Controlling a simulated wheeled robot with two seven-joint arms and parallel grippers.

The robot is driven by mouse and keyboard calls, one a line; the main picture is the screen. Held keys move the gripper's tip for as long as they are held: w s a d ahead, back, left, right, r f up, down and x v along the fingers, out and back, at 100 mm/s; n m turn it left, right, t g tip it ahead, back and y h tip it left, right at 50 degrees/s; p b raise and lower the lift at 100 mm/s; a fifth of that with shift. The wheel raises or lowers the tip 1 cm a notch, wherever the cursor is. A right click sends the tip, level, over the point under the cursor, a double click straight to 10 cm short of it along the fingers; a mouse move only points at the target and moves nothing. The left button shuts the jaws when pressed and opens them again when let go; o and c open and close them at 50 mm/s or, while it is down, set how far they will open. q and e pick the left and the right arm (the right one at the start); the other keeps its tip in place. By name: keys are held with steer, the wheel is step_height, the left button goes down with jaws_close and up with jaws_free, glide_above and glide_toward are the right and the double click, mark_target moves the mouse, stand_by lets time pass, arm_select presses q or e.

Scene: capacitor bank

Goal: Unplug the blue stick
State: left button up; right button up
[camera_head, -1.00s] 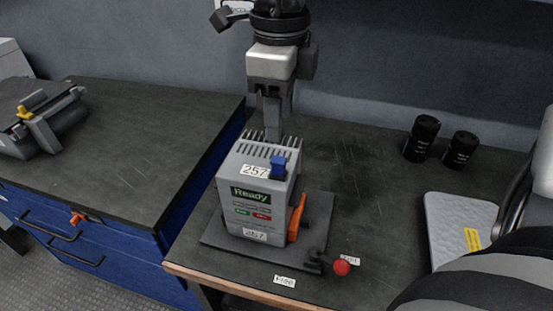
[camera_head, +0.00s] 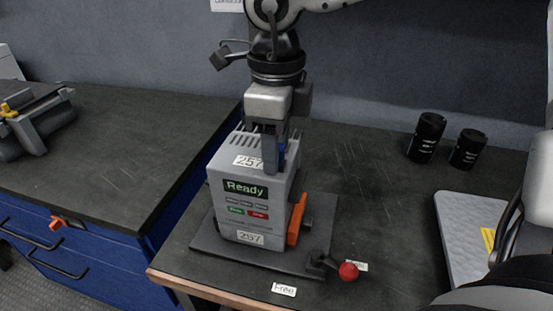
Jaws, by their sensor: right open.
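The blue stick (camera_head: 282,151) is at the top of the grey box marked "Ready" and "257" (camera_head: 240,210), near its right corner. My right gripper (camera_head: 275,163) points down at the stick from above. Its jaws are open, with a grey finger in front of the stick that hides most of it. I cannot tell whether the fingers touch the stick. My left gripper is not in view.
The box stands on a dark base plate (camera_head: 215,248). An orange lever (camera_head: 296,222) is on its right side, and a red knob (camera_head: 348,271) is at the front. Two black cylinders (camera_head: 427,137) (camera_head: 468,149) stand at the back right, behind a grey pad (camera_head: 465,225).

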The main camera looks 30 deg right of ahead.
stand_by(0.7)
steer(key=shift+b, duration=0.6)
stand_by(0.4)
jaws_close()
steer(key=shift+r, duration=0.2)
steer(key=shift+r+p, duration=1.8)
steer(key=shift+r, duration=1.05)
